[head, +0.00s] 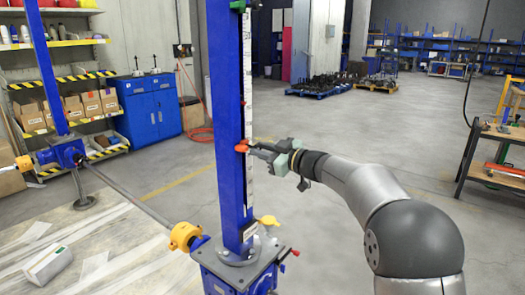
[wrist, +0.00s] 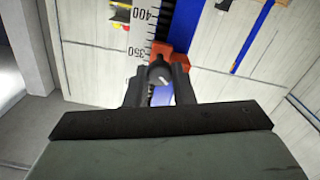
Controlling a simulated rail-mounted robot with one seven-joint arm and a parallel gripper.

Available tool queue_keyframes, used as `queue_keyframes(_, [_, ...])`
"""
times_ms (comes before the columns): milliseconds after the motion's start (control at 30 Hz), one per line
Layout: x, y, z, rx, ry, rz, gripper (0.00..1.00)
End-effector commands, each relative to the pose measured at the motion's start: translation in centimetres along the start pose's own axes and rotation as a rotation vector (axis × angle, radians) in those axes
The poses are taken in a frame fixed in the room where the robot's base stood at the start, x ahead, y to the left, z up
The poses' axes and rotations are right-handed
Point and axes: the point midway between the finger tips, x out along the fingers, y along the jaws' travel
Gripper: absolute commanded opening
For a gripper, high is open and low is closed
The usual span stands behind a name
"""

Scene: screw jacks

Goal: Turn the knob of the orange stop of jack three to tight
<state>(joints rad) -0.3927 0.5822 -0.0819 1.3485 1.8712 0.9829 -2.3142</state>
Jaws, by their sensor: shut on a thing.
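The orange stop (head: 241,147) sits on the tall blue jack column (head: 228,90), beside its white scale strip (head: 246,70). In the wrist view the orange stop (wrist: 178,58) is near the 350 mark of the scale (wrist: 138,35). My gripper (head: 256,150) reaches the stop from the right. In the wrist view my gripper's dark fingers (wrist: 158,88) are closed on the knob, one on each side. Whether the knob is tight cannot be told.
A green part (head: 238,5) is higher on the column. A yellow coupling (head: 184,236) and shaft (head: 130,195) lead left to another blue jack (head: 68,152). A workbench (head: 495,150) stands right; floor between is clear.

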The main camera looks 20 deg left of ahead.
Motion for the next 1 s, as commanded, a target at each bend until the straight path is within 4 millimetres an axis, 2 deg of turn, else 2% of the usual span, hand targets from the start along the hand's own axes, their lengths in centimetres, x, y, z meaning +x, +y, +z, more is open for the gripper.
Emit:
queue_keyframes(367, [-0.10, -0.16, 0.72, 0.115, 0.002, 0.003, 0.00])
queue_keyframes(1000, [-0.09, 0.06, 0.32, 0.694, 0.001, 0.001, 0.00])
